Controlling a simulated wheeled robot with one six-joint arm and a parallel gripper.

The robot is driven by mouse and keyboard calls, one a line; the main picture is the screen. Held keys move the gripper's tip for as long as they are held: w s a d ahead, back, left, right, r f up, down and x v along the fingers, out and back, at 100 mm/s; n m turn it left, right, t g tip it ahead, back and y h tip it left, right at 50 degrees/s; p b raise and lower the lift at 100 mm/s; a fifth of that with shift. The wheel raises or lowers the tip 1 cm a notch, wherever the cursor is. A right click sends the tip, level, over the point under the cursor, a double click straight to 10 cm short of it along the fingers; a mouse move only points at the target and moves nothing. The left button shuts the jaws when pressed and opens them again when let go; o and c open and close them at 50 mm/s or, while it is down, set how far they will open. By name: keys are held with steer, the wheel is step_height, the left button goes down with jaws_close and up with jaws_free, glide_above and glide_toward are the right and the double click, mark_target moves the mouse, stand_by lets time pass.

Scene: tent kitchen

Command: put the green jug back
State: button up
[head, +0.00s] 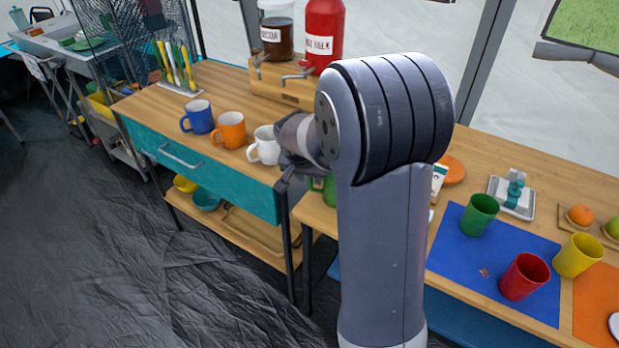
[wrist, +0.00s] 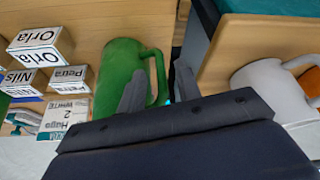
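The green jug (wrist: 118,70) stands on the wooden surface in the wrist view, its handle toward the right. In the head view only a bit of the green jug (head: 329,188) shows, because my arm hides most of it. My gripper (wrist: 159,82) is open, with one finger in front of the jug's body and the other to the right of the handle. The handle appears between the fingers; I cannot tell whether they touch it. In the head view my gripper (head: 288,163) is mostly hidden behind my wrist.
A blue mug (head: 198,117), an orange mug (head: 229,131) and a white mug (head: 264,147) stand in a row on the teal-drawer counter. Name blocks (wrist: 38,47) sit left of the jug. A green cup (head: 479,214) and red cup (head: 524,277) stand on a blue mat (head: 450,257).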

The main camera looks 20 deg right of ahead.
steer(key=v, duration=1.1)
steer(key=shift+p, duration=0.45)
steer(key=shift+f, duration=0.1)
